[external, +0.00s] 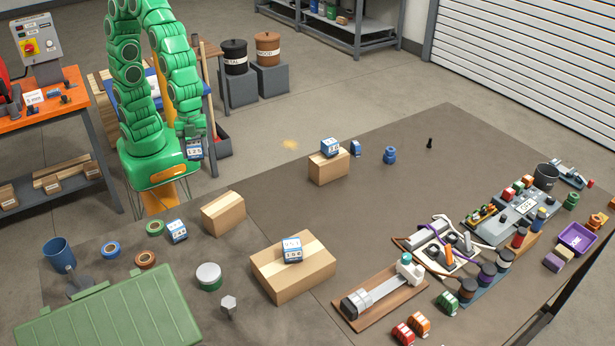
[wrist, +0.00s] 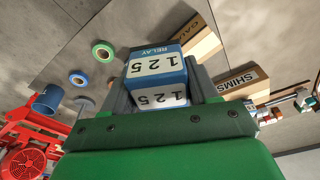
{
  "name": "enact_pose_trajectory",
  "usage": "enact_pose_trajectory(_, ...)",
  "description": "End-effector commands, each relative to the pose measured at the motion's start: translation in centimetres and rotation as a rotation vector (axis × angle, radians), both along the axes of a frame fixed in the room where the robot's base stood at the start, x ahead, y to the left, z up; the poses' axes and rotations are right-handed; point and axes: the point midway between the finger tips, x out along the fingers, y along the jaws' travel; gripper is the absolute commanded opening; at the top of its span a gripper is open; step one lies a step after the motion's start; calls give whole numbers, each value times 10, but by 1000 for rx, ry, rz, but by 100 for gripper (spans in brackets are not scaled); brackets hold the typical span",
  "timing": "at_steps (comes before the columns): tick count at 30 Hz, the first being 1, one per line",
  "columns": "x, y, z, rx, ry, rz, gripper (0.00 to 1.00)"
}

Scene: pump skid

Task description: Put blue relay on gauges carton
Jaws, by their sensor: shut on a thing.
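My gripper (external: 192,138) is shut on a blue relay (external: 195,151) with white labels, held in the air off the table's far left edge. In the wrist view the relay (wrist: 157,64) sits between the fingers, its "125" and "RELAY" print upside down. A carton (wrist: 201,42) with a label starting "GAU" shows beyond it, partly hidden by the relay. This appears to be the plain-topped carton (external: 222,213) in the external view, apart from my gripper and nearer the camera.
A larger carton (external: 310,277) bears another relay (external: 291,250); a third carton (external: 328,168) also bears one. The wrist view shows a SHIMS carton (wrist: 243,80). A loose relay (external: 177,231) and a green tape roll (external: 155,228) lie left of the plain-topped carton.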

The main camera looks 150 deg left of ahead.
Motion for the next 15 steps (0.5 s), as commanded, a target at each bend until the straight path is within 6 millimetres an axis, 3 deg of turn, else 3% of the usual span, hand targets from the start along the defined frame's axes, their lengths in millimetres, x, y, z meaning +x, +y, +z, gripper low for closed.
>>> enact_pose_trajectory(15, 58, 11, -26, 0, -2, 0, 23)
